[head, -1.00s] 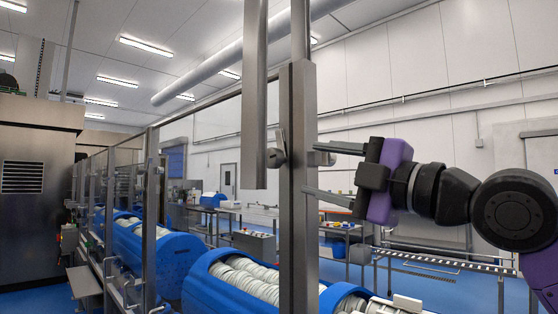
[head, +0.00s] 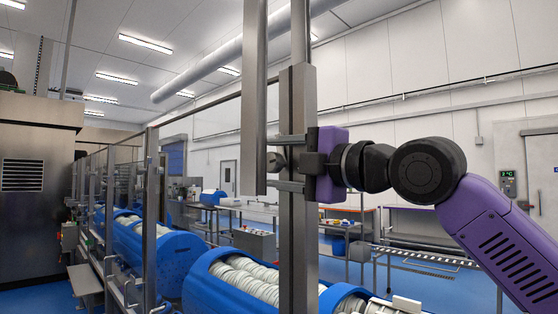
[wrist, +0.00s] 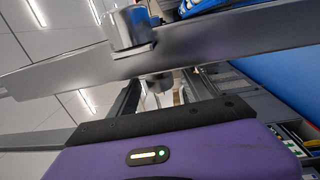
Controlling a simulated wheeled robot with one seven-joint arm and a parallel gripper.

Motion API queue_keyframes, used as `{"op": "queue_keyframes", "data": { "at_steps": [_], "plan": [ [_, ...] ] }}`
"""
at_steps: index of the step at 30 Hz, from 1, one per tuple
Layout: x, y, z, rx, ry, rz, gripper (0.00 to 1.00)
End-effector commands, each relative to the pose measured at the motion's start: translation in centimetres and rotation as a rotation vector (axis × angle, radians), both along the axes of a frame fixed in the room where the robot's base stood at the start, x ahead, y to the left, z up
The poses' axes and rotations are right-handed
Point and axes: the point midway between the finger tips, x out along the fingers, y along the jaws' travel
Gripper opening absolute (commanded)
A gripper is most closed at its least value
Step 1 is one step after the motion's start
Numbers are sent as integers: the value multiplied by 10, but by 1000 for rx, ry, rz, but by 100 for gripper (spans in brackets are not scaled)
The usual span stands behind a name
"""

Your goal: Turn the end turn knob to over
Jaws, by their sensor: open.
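A round metal knob (head: 277,162) sits at the left side of the upright steel post (head: 298,240) in the head view. My gripper (head: 272,164) reaches in from the right at the post's height. Its jaws are open, one finger above the knob's level and one below. I cannot tell whether either finger touches the knob. The post's right side, by my palm, is hidden. In the wrist view, a short metal cylinder (wrist: 127,27) stands on a crossing steel bar (wrist: 195,42); another small metal part (wrist: 158,82) lies between the grey fingers. I cannot tell which is the end turn knob.
A hanging steel panel (head: 254,110) is close left of the post. Blue tubs with white contents (head: 215,281) stand below. A steel cabinet (head: 40,160) is at the far left. Benches stand behind; the upper right is open.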

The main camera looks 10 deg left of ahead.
Motion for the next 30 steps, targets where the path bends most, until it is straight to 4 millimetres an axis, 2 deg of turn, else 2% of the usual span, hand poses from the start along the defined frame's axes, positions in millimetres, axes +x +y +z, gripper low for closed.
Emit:
{"op": "queue_keyframes", "data": {
  "at_steps": [7, 8, 16, 30],
  "plan": [
    [1, 1, 0, 1, -1, 0, 57],
    [1, 1, 0, 1, -1, 0, 53],
    [0, 1, 0, 0, 0, 0, 0],
    [0, 1, 8, -66, 52, 0, 0]
  ]
}}
